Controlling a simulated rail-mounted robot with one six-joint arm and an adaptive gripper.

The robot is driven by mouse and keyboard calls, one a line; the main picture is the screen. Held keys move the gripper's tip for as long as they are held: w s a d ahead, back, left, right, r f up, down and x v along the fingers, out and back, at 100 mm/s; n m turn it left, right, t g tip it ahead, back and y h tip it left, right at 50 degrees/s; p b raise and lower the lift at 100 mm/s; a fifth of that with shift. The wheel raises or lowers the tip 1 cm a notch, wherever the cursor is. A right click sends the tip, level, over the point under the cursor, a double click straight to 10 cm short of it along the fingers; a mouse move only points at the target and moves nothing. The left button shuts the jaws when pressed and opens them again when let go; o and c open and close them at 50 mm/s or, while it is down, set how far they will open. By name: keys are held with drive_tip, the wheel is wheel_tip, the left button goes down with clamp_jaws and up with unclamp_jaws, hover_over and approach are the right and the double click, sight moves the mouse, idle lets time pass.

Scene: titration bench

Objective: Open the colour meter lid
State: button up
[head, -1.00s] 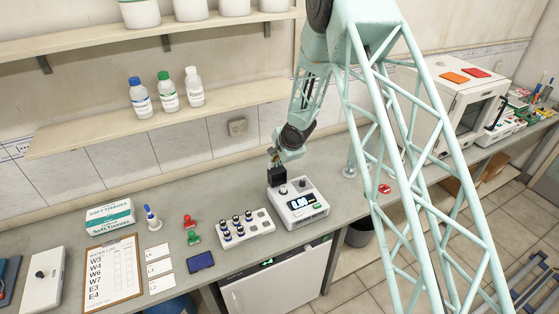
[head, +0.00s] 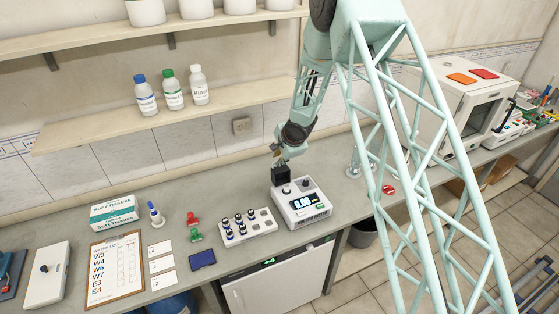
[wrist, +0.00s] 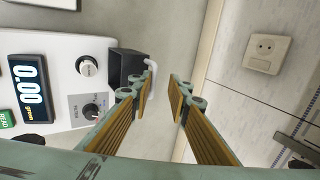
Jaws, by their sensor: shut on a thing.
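The colour meter (head: 300,206) is a pale box with a lit display and knobs, standing on the bench. Its black box-shaped lid (head: 281,176) stands up at the back left of the meter. In the wrist view the lid (wrist: 124,68) is a dark block with a pale bent handle (wrist: 151,80) on its side, beside the fingertips. My gripper (wrist: 162,78) is at this handle and shut on it, its fingers a little apart. In the head view my gripper (head: 277,156) is just above the lid. Whether the lid is raised is hard to tell.
A vial rack (head: 247,229) stands left of the meter. Glassware (head: 353,165) and a red disc (head: 389,189) lie to its right. The tiled wall with a socket (wrist: 263,54) is close behind my gripper.

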drive_tip(key=shift+r, duration=0.25)
idle(0.3)
drive_tip(key=shift+v, duration=2.25)
wheel_tip(320, 180, up, 6)
hover_over(281, 170)
drive_tip(key=s+d, duration=0.2)
drive_tip(key=s, duration=0.1)
drive_tip(key=shift+s+f, duration=0.1)
drive_tip(key=shift+s, duration=0.1)
